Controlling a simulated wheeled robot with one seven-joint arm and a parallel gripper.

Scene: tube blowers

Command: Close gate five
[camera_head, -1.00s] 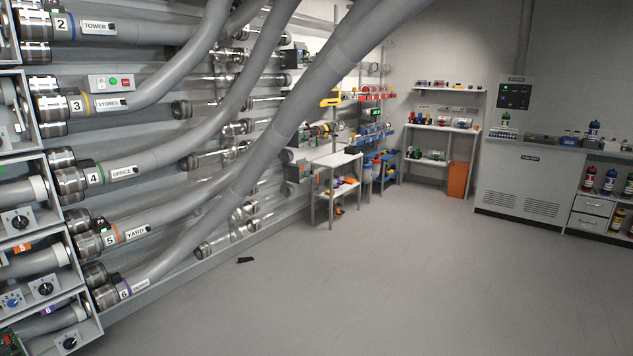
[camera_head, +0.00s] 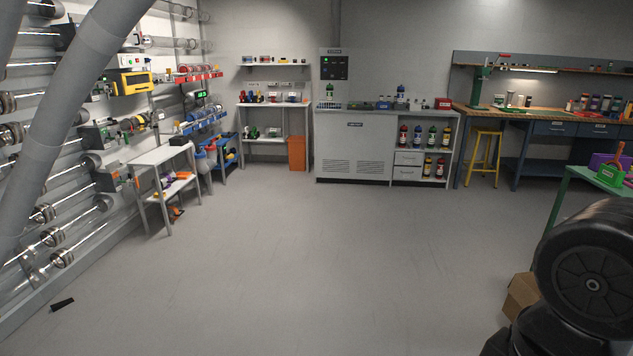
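Gate five is not in the current head view. Only the right end of the tube wall shows, with a thick grey tube (camera_head: 62,120) slanting across the left side. Several clear tube ends (camera_head: 52,237) with metal collars show low on that wall. My gripper is not in view. A dark, rounded part at the lower right looks like part of my own arm, with no fingers visible.
The grey floor (camera_head: 290,255) is open in the middle. A small black object (camera_head: 62,304) lies at the lower left. A white table (camera_head: 160,156), an orange bin (camera_head: 297,153), a grey cabinet (camera_head: 354,145), a yellow stool (camera_head: 483,158) and a cardboard box (camera_head: 522,297) stand around it.

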